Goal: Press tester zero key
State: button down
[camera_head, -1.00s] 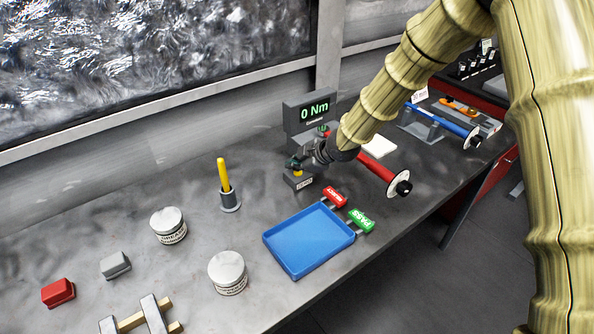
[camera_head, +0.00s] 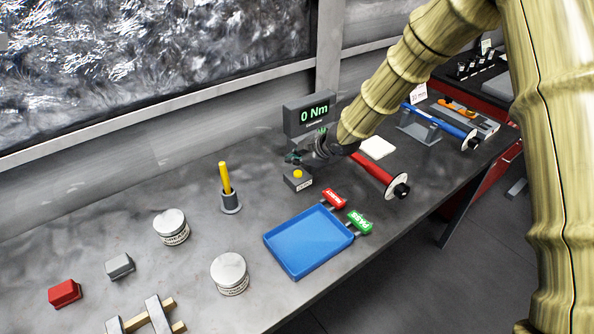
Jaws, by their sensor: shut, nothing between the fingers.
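The torque tester's display (camera_head: 307,113) stands at the back of the bench and reads 0 Nm in green. In front of it is a small dark box, the zero key box (camera_head: 296,184), with a yellow button (camera_head: 297,174) on top and a label on its front. My gripper (camera_head: 293,158) is shut and empty. It shows just behind and above the yellow button, with a visible gap in the picture. My wrist hides the lower part of the tester.
A blue tray (camera_head: 308,242) with red and green tags (camera_head: 359,221) lies in front. A red-handled torque wrench (camera_head: 378,174) lies to the right. A yellow marker in a holder (camera_head: 230,199) and two tins (camera_head: 229,272) stand to the left.

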aim_at(296, 174)
jog(key=shift+r+p, duration=1.15)
jog(key=shift+r, duration=0.65)
jog(key=shift+f, duration=0.1)
